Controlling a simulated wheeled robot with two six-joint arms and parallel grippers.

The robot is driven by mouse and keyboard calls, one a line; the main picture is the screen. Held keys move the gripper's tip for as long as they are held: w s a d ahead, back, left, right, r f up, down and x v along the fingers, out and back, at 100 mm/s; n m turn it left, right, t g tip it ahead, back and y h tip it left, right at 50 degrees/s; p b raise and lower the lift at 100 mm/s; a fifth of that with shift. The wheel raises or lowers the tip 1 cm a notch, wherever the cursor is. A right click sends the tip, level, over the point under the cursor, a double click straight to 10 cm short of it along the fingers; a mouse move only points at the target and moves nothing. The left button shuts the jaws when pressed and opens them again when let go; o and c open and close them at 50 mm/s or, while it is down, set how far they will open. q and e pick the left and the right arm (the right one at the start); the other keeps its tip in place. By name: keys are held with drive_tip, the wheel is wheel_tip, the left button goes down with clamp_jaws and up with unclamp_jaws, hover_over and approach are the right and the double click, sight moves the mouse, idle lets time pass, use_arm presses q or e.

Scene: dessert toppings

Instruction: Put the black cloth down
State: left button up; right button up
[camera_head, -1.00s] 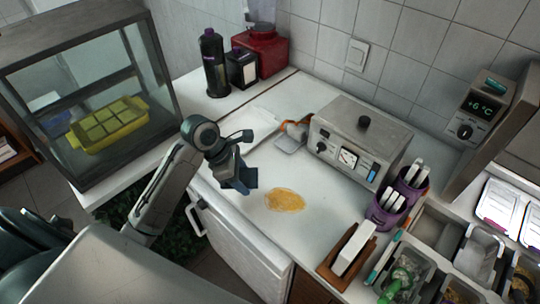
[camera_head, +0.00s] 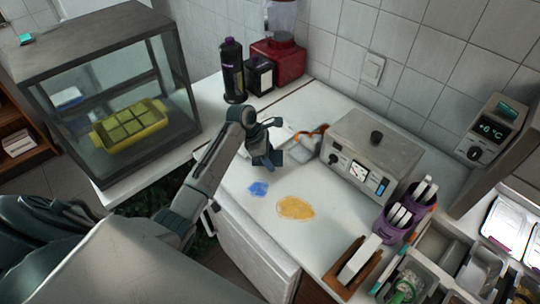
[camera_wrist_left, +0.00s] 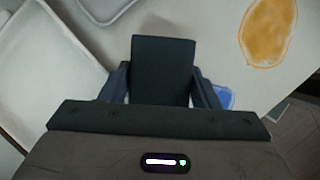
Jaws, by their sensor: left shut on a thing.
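My left gripper (camera_head: 268,163) is above the white counter, behind and to the left of an orange stain (camera_head: 295,208). It is shut on the black cloth, which shows in the left wrist view as a dark, flat, rectangular piece (camera_wrist_left: 163,70) between the two fingers. In the head view the cloth is hard to tell from the dark fingers. A small blue patch (camera_head: 258,188) lies on the counter just in front of the gripper. It is partly hidden by a finger in the left wrist view (camera_wrist_left: 222,96). My right gripper is not in view.
A grey metal appliance (camera_head: 373,148) with a dial stands right of the gripper. Purple cups (camera_head: 397,222) and a wooden holder (camera_head: 352,268) stand front right. A glass case (camera_head: 115,100) is at the left. A black bottle (camera_head: 233,72) and red blender (camera_head: 277,62) stand behind.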

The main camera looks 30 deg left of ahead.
use_arm(q)
drive_tip(key=shift+f, duration=0.25)
drive_tip(key=shift+f+p, duration=0.35)
drive_tip(key=shift+f, duration=0.2)
drive_tip(key=o, duration=1)
drive_tip(key=shift+o, duration=0.2)
